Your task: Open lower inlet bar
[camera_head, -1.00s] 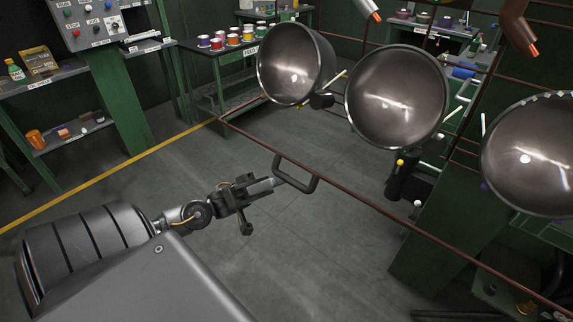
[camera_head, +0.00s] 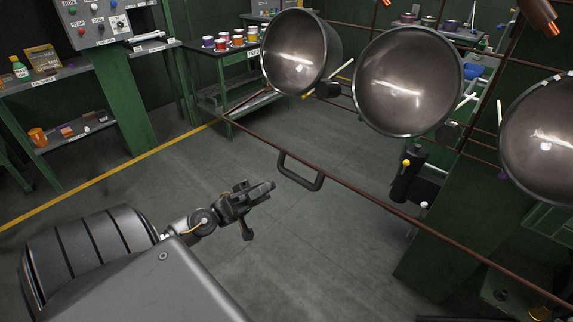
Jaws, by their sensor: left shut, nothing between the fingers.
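The lower inlet bar (camera_head: 375,193) is a long thin rusty-brown bar. It runs slantwise from the upper left, near the back table, down to the lower right. A dark grey bracket-shaped handle (camera_head: 318,181) hangs on its near side. My left gripper (camera_head: 270,187) is shut and empty, just left of and below the handle. A small gap of floor shows between the fingertips and the handle. My right gripper is not in view.
Large metal bowls (camera_head: 408,82) hang in a row above and behind the bar. A green post (camera_head: 455,215) stands at the right. A green table (camera_head: 235,62) with colored cups is at the back. The grey floor (camera_head: 200,165) on the near side is clear.

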